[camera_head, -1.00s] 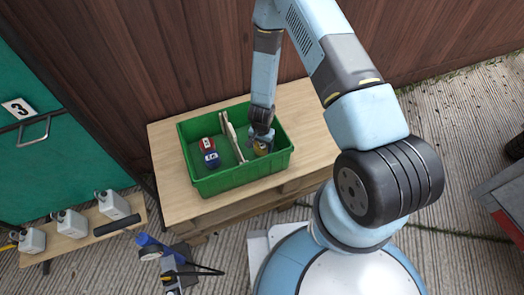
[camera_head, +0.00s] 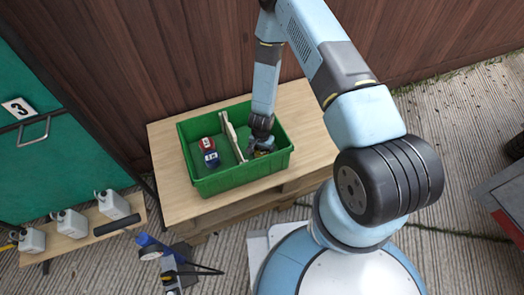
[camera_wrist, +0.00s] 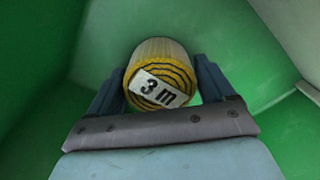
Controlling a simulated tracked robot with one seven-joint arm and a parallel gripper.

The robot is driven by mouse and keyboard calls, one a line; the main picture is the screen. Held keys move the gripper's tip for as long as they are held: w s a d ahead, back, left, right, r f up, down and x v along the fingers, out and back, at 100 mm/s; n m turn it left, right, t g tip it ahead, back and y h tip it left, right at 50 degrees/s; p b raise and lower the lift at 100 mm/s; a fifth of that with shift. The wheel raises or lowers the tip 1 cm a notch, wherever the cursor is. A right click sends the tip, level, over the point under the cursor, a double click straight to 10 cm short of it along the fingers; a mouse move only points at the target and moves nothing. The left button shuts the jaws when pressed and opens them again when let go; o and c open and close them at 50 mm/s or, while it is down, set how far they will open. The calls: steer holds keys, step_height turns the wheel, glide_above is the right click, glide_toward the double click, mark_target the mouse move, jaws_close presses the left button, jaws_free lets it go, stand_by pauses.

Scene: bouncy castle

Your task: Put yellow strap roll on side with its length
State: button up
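The yellow strap roll (camera_wrist: 160,75) shows in the wrist view with its coiled end and a white "3 m" label toward the camera. It sits between the two fingers of my gripper (camera_wrist: 160,82), very close to both. I cannot tell whether both fingers press on it. In the head view my gripper (camera_head: 260,145) is down inside the right compartment of the green crate (camera_head: 240,180). Only a small part of the yellow roll (camera_head: 262,153) shows there below the fingers.
A pale divider (camera_head: 231,135) splits the crate. A red roll (camera_head: 206,144) and a blue roll (camera_head: 211,159) with a labelled end are in the left compartment. The crate stands on a wooden table (camera_head: 165,175). White jugs (camera_head: 70,222) stand on a low bench at left.

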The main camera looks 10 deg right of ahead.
steer(key=shift+o, duration=1.3)
steer(key=shift+r, duration=0.1)
steer(key=w+d+r+n+t+y, duration=0.1)
steer(key=w+r, duration=0.2)
steer(key=r, duration=1.8)
steer(key=w+d+r+n+t+y, duration=0.1)
steer(key=w+r+n, duration=0.1)
steer(key=r, duration=1.8)
steer(key=s+d+r+n+t, duration=0.1)
steer(key=s+d+r, duration=0.25)
steer(key=r, duration=0.35)
steer(key=s+d+r, duration=0.2)
steer(key=s+r, duration=0.2)
steer(key=r, duration=0.4)
steer(key=s+d+r+n+t, duration=0.1)
steer(key=s+d+r, duration=0.25)
steer(key=r, duration=0.35)
steer(key=s+d+r+h, duration=0.1)
steer(key=s+d+r, duration=0.1)
steer(key=s, duration=0.4)
steer(key=s+d+r+t+h, duration=0.1)
steer(key=s+d+r, duration=0.2)
steer(key=s+r, duration=0.2)
steer(key=shift+s+d+r+n+t, duration=0.15)
steer(key=shift+s+r+n+t, duration=0.15)
steer(key=shift+s, duration=0.7)
